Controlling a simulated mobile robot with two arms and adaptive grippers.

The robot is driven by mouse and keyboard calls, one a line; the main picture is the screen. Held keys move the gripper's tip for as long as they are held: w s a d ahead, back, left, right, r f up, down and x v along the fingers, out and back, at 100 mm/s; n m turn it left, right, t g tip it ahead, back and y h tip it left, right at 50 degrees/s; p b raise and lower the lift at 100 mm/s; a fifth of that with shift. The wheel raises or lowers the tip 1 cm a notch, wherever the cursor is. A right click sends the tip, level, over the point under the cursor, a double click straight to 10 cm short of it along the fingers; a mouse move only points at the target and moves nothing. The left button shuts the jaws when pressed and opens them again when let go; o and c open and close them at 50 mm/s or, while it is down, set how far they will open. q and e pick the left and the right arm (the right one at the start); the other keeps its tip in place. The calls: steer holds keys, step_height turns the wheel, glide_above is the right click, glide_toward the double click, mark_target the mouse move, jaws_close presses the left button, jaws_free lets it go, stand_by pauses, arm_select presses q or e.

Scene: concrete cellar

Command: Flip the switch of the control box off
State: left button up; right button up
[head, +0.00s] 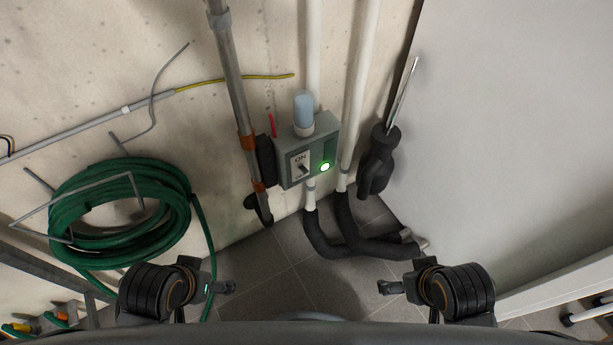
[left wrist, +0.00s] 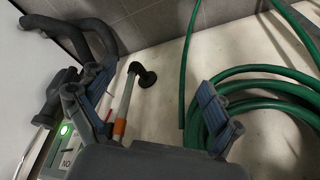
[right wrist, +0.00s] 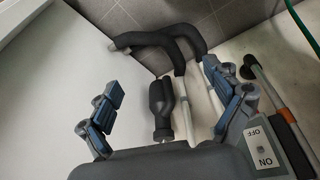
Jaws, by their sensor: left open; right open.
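The grey control box (head: 330,130) is on the concrete wall in the middle of the head view. Its front has a small dark switch (head: 303,169) on a white plate marked ON above, with OFF partly readable below. A green light (head: 325,167) glows beside it. The lever's exact position is too small to tell. The box shows partly at the left wrist view's lower left (left wrist: 62,160) and the right wrist view's lower right (right wrist: 262,148). My left gripper (head: 222,287) and right gripper (head: 389,287) are open, empty, low and apart from the box, on either side.
A green hose coil (head: 120,215) hangs at the left. Floor tiles between my grippers are clear.

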steer(key=shift+s+r, duration=0.1)
steer(key=shift+r, duration=0.15)
